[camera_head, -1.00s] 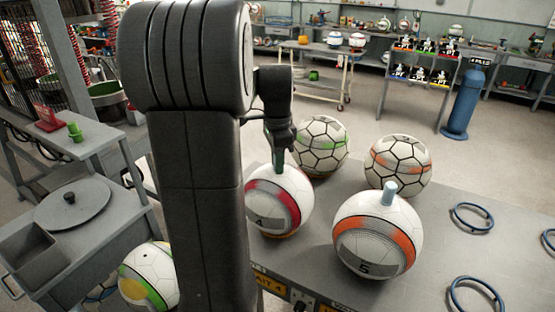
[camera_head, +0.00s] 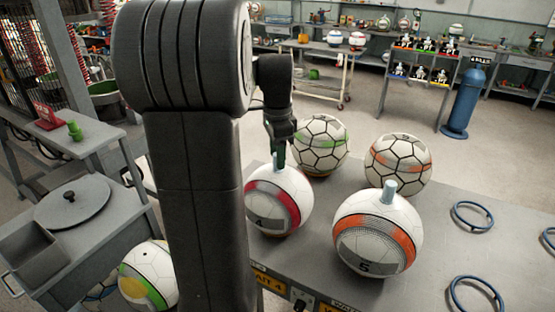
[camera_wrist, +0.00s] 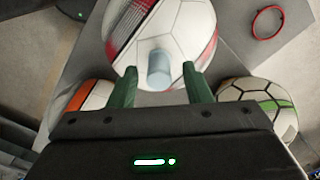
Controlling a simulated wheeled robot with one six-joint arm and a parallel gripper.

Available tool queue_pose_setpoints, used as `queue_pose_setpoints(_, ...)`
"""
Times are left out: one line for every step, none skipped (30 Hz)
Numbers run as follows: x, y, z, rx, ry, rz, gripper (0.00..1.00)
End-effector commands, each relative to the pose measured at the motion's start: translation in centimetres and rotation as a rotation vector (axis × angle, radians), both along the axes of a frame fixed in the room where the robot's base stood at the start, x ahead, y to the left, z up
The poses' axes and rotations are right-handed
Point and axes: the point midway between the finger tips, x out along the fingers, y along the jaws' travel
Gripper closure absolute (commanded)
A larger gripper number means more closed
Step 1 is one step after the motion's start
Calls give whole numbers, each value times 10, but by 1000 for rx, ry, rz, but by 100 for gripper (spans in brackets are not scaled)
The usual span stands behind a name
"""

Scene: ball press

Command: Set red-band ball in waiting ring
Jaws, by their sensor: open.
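The red-band ball (camera_head: 278,203) is white with a red and grey band and sits on the grey table, left of an orange-band ball. In the wrist view it (camera_wrist: 190,22) fills the top centre, with a pale blue-grey peg (camera_wrist: 159,69) pointing toward me. My gripper (camera_head: 279,158) is just above this ball. In the wrist view its green fingers (camera_wrist: 158,76) are open, one on each side of the peg with gaps visible. Blue rings (camera_head: 473,216) lie empty on the table at right. A red ring (camera_wrist: 267,22) shows in the wrist view. I cannot tell which is the waiting ring.
An orange-band ball (camera_head: 378,233) with a peg stands close to the right. A green-marked ball (camera_head: 320,145) and another orange-marked ball (camera_head: 398,164) stand behind. A yellow-green ball (camera_head: 148,275) is lower left. The table (camera_head: 437,258) is clear around the rings.

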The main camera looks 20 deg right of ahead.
Motion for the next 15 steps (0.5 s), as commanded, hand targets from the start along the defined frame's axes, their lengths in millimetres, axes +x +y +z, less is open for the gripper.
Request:
queue_pose_setpoints(1,0,11,-2,-6,0,56)
queue_pose_setpoints(1,0,18,-2,-7,0,56)
queue_pose_setpoints(1,0,27,-2,-7,0,56)
queue_pose_setpoints(1,0,34,-2,-6,0,56)
queue_pose_setpoints(1,0,41,-2,-6,0,56)
queue_pose_setpoints(1,0,50,-2,-6,0,56)
queue_pose_setpoints(1,0,56,-2,-5,0,56)
queue_pose_setpoints(1,0,62,-2,-6,0,56)
queue_pose_setpoints(1,0,70,-2,-5,0,56)
queue_pose_setpoints(0,0,75,-1,-5,0,56)
queue_pose_setpoints(1,0,80,-1,-5,0,56)
queue_pose_setpoints(1,0,85,-1,-3,0,56)
queue_pose_setpoints(1,0,89,-1,-4,0,56)
queue_pose_setpoints(1,0,92,-1,-3,0,56)
queue_pose_setpoints(0,0,96,-1,-2,0,56)
